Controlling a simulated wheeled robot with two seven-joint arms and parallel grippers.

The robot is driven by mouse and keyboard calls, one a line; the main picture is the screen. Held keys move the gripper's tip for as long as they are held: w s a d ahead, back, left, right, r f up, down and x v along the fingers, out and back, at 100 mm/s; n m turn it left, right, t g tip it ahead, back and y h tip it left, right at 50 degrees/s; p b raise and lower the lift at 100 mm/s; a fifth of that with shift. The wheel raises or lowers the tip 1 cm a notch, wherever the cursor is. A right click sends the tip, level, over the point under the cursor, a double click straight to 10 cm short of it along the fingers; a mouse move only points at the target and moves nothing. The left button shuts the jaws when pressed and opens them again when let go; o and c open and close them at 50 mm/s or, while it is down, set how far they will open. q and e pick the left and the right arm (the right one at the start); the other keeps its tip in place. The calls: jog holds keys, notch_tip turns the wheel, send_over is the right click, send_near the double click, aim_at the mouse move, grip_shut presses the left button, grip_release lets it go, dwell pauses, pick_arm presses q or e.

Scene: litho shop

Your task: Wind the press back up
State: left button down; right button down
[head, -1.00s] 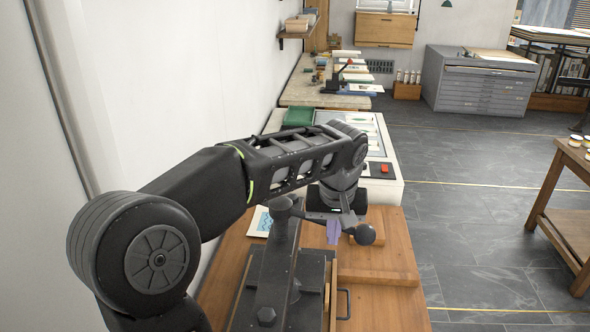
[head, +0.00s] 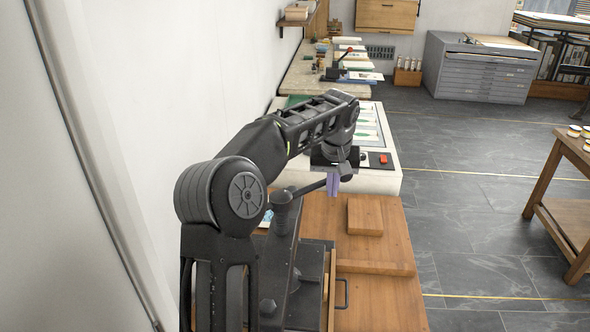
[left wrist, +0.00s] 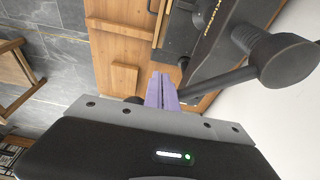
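The dark metal press (head: 268,288) stands on a wooden bench in front of me. Its screw post (head: 282,205) carries a bar handle (head: 308,188), which points right and away from me; the post also shows in the left wrist view (left wrist: 285,62). My left gripper (head: 333,184) is at the outer part of the bar, its purple fingers pointing down. In the left wrist view the fingers (left wrist: 162,90) are close together across the bar's line. Contact is not clear. A dark rounded part, perhaps the bar's end knob (left wrist: 132,100), shows just past them. My right gripper is out of view.
A wooden block (head: 365,217) lies on the bench (head: 390,300) right of the press. A pale unit with a red button (head: 383,158) stands behind the bench. The white wall (head: 180,90) is close on the left. Open floor (head: 460,210) lies to the right.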

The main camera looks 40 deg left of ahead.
pick_arm(q)
jog(key=a, duration=1)
jog(key=shift+a, duration=0.15)
jog(key=shift+d, duration=0.2)
jog(key=shift+w+d+r, duration=0.1)
jog(key=shift+w+d, duration=0.15)
jog(key=shift+d, duration=0.35)
jog(key=shift+w+d, duration=0.2)
jog(key=shift+d, duration=0.4)
